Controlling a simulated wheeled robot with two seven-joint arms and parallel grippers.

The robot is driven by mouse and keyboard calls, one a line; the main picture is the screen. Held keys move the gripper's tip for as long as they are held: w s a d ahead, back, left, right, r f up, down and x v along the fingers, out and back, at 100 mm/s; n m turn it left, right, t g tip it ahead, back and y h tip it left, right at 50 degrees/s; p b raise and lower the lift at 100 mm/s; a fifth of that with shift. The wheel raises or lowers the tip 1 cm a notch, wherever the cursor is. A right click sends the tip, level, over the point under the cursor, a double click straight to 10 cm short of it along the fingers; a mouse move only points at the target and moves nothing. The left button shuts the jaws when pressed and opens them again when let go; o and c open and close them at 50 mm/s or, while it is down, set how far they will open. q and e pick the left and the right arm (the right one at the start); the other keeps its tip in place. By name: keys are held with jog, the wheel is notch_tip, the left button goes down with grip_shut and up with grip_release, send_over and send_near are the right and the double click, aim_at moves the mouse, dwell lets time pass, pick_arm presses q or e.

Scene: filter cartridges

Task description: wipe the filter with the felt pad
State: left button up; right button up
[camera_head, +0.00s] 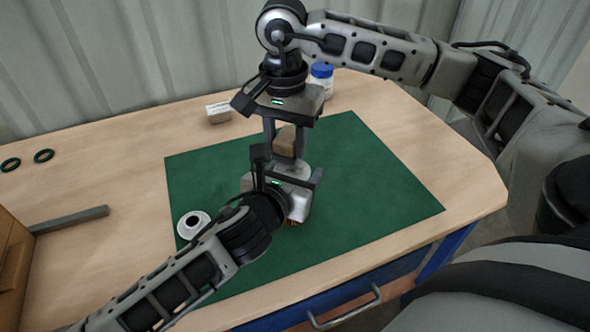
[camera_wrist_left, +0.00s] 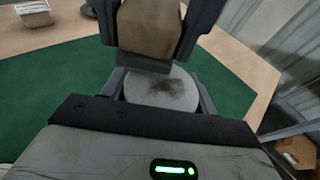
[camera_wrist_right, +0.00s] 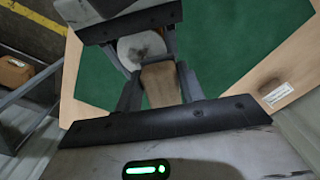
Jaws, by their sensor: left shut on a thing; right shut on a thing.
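The filter is a pale grey round disc (camera_head: 293,168) with a dark smudge on its face. The smudge shows in the left wrist view (camera_wrist_left: 162,90) and the right wrist view (camera_wrist_right: 142,50). My left gripper (camera_head: 290,174) is shut on the filter, its fingers on either side, over the green mat. My right gripper (camera_head: 285,150) is shut on the felt pad, a brown block (camera_head: 285,139) with a dark grey layer at its end. The pad (camera_wrist_left: 148,28) is close to the filter's smudged face; I cannot tell whether they touch.
The green mat (camera_head: 385,185) lies on a wooden table. A white ring-shaped part (camera_head: 193,224) rests on its left edge. Behind are a small white box (camera_head: 218,113) and a blue-lidded jar (camera_head: 321,80). A grey bar (camera_head: 70,219) and dark rings (camera_head: 44,156) lie left.

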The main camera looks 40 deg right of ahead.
pick_arm(q)
jog(key=shift+s, duration=0.1)
pick_arm(e)
jog(key=shift+r, duration=3.95)
pick_arm(q)
jog(key=o, duration=1.1)
jog(key=v, duration=1.2)
